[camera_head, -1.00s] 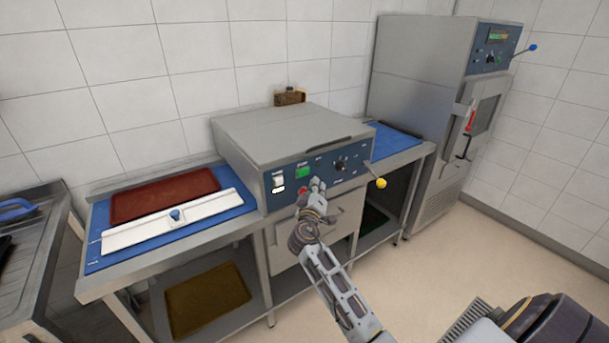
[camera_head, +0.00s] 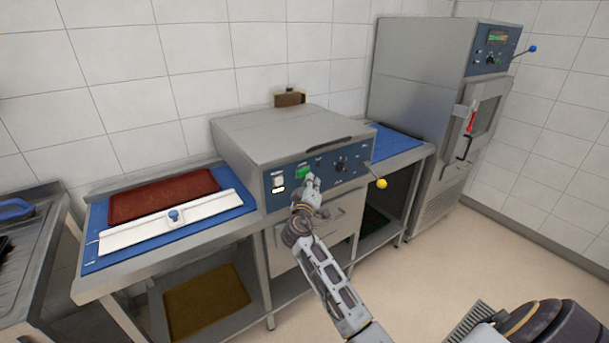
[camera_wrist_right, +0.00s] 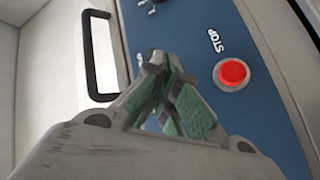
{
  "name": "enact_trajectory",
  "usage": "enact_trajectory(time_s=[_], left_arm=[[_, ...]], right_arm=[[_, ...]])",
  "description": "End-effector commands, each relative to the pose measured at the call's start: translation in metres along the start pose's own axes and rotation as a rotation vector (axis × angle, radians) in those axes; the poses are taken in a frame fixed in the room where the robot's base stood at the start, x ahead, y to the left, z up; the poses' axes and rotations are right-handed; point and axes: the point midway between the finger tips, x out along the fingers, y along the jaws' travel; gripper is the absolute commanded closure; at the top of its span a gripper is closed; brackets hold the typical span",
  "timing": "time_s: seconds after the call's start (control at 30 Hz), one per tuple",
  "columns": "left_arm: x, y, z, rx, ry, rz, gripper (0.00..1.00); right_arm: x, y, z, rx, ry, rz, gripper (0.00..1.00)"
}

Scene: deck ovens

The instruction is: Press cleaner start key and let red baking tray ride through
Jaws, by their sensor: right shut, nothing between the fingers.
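The cleaner (camera_head: 270,138) is a grey box with a blue control panel. Its green start key (camera_head: 303,172) is on that panel, partly covered by my right gripper (camera_head: 312,180). That gripper is shut and empty, with its fingertips close to the panel; I cannot tell whether they touch it. In the right wrist view the shut fingers (camera_wrist_right: 158,62) point at the panel beside the red STOP button (camera_wrist_right: 232,74), and the green key does not show. The red baking tray (camera_head: 165,195) lies flat on the blue infeed surface left of the cleaner. My left gripper is not in view.
A white bar (camera_head: 170,222) with a blue knob lies across the blue surface in front of the tray. A yellow-knobbed lever (camera_head: 381,184) sticks out right of the panel. The blue outfeed surface (camera_head: 395,143) looks clear. A tall oven-like cabinet (camera_head: 425,85) stands at right.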

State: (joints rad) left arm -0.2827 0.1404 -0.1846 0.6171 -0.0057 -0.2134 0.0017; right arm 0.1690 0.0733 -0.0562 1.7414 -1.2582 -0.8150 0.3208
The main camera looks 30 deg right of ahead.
Motion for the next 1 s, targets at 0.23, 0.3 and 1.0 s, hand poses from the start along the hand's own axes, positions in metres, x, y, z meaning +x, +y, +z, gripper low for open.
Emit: enact_trajectory(time_s=[0.23,0.3,1.0], left_arm=[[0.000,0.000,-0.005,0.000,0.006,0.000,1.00],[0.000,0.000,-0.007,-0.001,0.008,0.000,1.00],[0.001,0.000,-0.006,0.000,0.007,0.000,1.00]], right_arm=[[0.000,0.000,0.000,0.000,0.000,0.000,1.00],[0.000,0.000,0.000,0.000,0.000,0.000,1.00],[0.001,-0.001,0.000,0.000,0.000,0.000,1.00]])
